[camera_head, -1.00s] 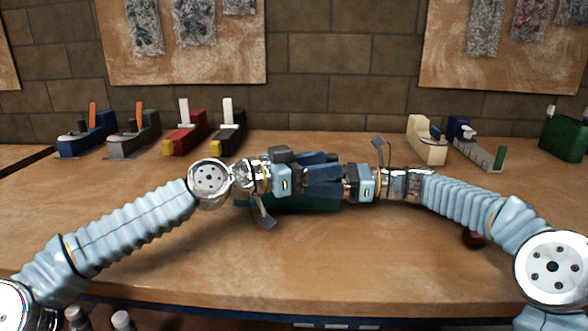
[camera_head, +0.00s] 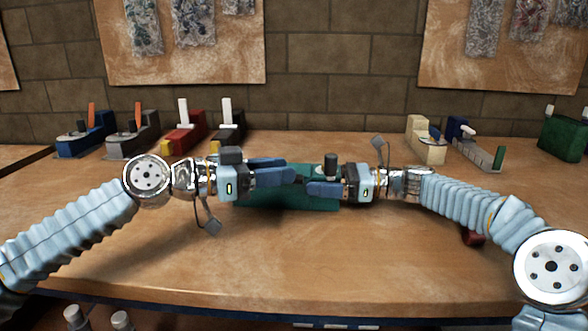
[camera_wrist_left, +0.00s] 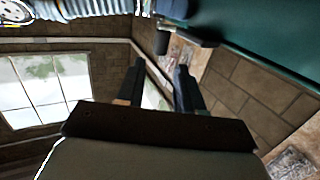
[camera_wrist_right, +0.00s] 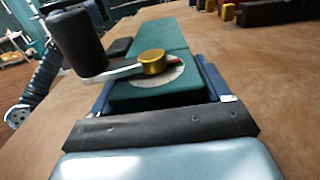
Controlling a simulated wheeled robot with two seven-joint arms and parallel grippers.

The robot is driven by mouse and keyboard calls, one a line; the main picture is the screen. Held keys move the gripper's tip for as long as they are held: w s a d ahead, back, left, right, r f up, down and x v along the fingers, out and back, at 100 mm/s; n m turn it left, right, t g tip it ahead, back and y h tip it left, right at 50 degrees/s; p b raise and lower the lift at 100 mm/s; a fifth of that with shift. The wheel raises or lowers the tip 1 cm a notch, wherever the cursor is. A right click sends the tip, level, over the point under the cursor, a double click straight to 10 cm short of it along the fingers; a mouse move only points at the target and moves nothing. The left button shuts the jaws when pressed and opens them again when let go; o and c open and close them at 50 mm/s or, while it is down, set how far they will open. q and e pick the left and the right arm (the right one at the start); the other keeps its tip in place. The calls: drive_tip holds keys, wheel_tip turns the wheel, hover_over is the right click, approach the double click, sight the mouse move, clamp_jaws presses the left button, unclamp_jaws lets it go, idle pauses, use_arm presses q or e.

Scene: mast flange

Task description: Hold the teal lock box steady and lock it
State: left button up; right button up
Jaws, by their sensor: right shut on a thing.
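The teal lock box (camera_head: 290,198) lies mid-bench; it also shows in the right wrist view (camera_wrist_right: 160,92) and the left wrist view (camera_wrist_left: 262,52). On top, a gold hub (camera_wrist_right: 152,62) carries a silver crank arm with an upright black knob (camera_wrist_right: 77,42); the knob also shows in the head view (camera_head: 331,166). A pale disc with a red mark lies under the hub. My right gripper (camera_head: 308,188) is shut on the box's right end, its fingers along both sides. My left gripper (camera_head: 293,172) is open and empty, left of the knob, its fingers apart in the left wrist view (camera_wrist_left: 160,75).
Several small tool-like blocks, blue (camera_head: 85,138) to black (camera_head: 228,138), stand at the back left. A cream block (camera_head: 427,142) and a green box (camera_head: 565,138) stand at the back right. A dark red object (camera_head: 473,237) lies under my right forearm. The front bench is clear.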

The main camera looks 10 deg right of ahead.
sight(326, 175)
use_arm(q)
drive_tip(key=d+y, duration=0.1)
drive_tip(key=d, duration=0.2)
drive_tip(key=w+d+y, duration=0.1)
drive_tip(key=d, duration=0.3)
drive_tip(key=w+d+y, duration=0.1)
drive_tip(key=d, duration=0.3)
drive_tip(key=shift+w+d+f+n+y, duration=0.1)
drive_tip(key=shift+w+f+n+y, duration=0.05)
drive_tip(key=shift+f+n+y, duration=0.2)
drive_tip(key=shift+r, duration=0.1)
clamp_jaws()
drive_tip(key=shift+w+a+m+g, duration=0.1)
drive_tip(key=shift+a+m+g, duration=0.25)
drive_tip(key=shift+m+g, duration=0.65)
unclamp_jaws()
